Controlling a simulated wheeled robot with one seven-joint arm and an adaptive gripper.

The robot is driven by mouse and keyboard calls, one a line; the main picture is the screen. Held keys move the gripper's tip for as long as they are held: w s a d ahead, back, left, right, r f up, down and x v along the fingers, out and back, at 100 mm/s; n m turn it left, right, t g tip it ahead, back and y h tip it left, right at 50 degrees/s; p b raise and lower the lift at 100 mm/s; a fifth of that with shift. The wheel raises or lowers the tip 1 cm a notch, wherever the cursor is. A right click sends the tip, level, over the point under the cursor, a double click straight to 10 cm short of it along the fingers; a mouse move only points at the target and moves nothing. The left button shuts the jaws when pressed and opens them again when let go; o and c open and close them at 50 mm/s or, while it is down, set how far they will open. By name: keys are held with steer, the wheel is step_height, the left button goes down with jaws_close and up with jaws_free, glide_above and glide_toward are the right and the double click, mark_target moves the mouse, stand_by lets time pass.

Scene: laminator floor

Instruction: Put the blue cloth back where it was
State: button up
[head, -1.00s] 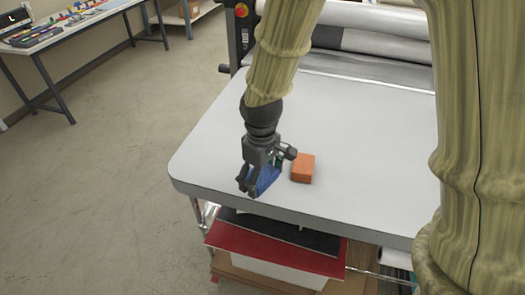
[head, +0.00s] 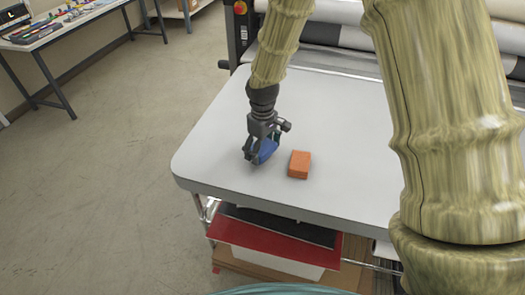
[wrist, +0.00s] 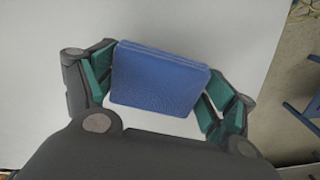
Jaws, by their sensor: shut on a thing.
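The blue cloth (wrist: 158,80) is a folded, block-like pad between the two fingers of my gripper (wrist: 158,92) in the wrist view. The green finger pads press on its left and right sides. In the head view my gripper (head: 262,152) is shut on the blue cloth (head: 265,152) over the left front part of the white table (head: 215,150). I cannot tell whether the cloth touches the tabletop. The gripper partly hides the cloth in the head view.
An orange block (head: 299,165) lies on the table just right of my gripper. Large rollers (head: 345,60) stand along the table's back. Below the front edge is a shelf with a red sheet (head: 270,240). The tabletop's left side is clear. Another table (head: 60,30) stands far left.

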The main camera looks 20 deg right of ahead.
mark_target(263, 148)
steer(key=shift+s+f+p, duration=0.15)
steer(key=shift+f+p, duration=0.15)
steer(key=shift+f, duration=0.7)
steer(key=shift+f, duration=0.1)
steer(key=o, duration=1)
steer(key=shift+o, duration=0.2)
steer(key=shift+r+b, duration=1.75)
steer(key=shift+r, duration=4.45)
